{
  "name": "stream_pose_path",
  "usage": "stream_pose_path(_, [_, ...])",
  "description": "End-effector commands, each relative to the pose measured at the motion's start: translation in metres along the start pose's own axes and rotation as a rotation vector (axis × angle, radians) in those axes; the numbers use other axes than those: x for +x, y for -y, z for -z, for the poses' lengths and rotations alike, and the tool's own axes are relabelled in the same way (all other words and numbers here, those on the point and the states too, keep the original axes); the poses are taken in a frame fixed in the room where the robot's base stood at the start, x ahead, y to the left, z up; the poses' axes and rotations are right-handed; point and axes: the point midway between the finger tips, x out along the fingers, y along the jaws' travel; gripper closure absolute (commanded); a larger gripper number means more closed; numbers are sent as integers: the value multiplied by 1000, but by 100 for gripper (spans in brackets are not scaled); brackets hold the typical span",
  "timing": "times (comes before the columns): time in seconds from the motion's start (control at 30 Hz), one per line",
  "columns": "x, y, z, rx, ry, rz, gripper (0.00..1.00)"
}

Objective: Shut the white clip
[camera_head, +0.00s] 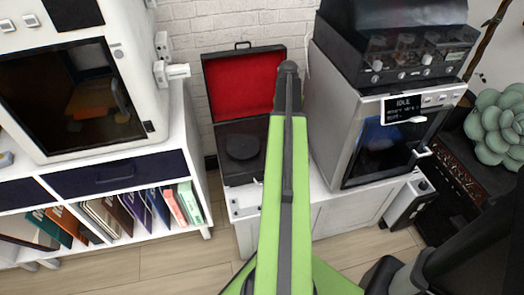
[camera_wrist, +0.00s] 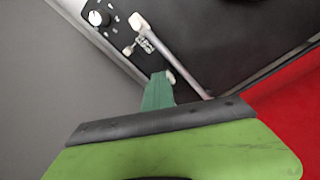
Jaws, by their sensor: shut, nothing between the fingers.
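A record player (camera_head: 241,150) with its red-lined lid (camera_head: 243,84) raised stands on a white cabinet in the head view. The wrist view shows its dark deck (camera_wrist: 230,30) and a pale tonearm (camera_wrist: 172,57) with a white end (camera_wrist: 137,22). A small white piece (camera_wrist: 171,77) beside the tonearm, at the tip of my gripper (camera_wrist: 158,90), looks like the white clip. My gripper covers part of it, and I cannot tell whether it is open or shut, or touched. My gripper is shut and empty; it also shows in the head view (camera_head: 288,72).
A white machine (camera_head: 130,80) stands on a shelf unit with books at left. A grey machine (camera_head: 330,120) with a display stands close at right. The raised lid and the brick wall are behind the deck. A green plant (camera_head: 500,125) is at far right.

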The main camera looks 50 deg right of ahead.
Motion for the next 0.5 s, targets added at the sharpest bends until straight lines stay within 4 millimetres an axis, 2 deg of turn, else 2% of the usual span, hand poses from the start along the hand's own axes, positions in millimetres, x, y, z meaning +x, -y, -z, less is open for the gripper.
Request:
stream_pose_path(0.03, [1,27,-19,-15,53,78,100])
stream_pose_path(0.17, [-4,27,-19,-15,53,78,100])
stream_pose_path(0.5, [-31,24,-15,-13,51,76,100])
